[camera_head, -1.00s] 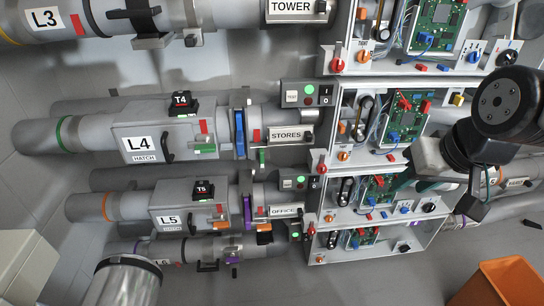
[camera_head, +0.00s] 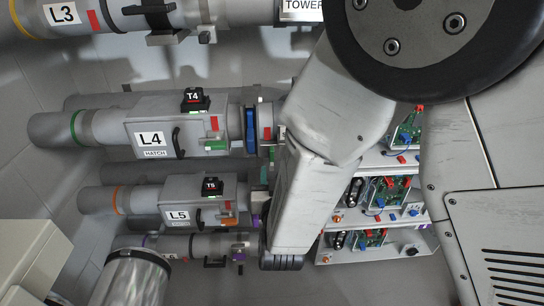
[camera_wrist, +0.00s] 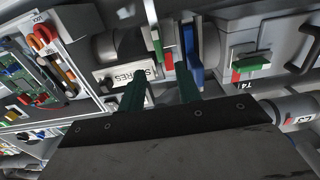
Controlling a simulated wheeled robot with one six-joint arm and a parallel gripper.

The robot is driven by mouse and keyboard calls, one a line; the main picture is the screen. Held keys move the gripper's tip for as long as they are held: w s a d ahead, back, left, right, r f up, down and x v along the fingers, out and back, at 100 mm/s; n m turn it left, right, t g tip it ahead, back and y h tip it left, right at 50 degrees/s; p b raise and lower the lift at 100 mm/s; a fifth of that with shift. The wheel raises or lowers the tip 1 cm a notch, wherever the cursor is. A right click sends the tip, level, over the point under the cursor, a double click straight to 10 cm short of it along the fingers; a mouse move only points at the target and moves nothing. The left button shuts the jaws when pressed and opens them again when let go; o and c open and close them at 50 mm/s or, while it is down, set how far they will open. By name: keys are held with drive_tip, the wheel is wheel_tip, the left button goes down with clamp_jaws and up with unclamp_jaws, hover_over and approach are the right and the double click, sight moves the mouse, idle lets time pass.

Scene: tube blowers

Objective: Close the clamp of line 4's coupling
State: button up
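Line 4's pipe, labelled L4 (camera_head: 152,139), runs across the middle left of the head view. Its coupling has a blue clamp part (camera_head: 250,130), which also shows in the wrist view (camera_wrist: 192,50), right of the STORES label (camera_wrist: 124,76). A red marking (camera_wrist: 168,61) and a green piece (camera_wrist: 156,44) sit beside it. My gripper (camera_wrist: 160,90) has two dark green fingers spread apart with nothing between them. The right finger overlaps the view just below the blue part; I cannot tell whether they touch. In the head view my arm hides most of the gripper.
The L4 hatch with a dark handle (camera_head: 178,142) and the T4 box (camera_head: 194,97) stand left of the coupling. Line 5 (camera_head: 178,215) runs close below. Open circuit-board cabinets (camera_head: 372,196) stand right, partly behind my arm.

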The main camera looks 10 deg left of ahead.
sight(272, 155)
drive_tip(key=x, duration=0.7)
drive_tip(key=shift+w+a, duration=0.1)
drive_tip(key=shift+w, duration=0.15)
clamp_jaws()
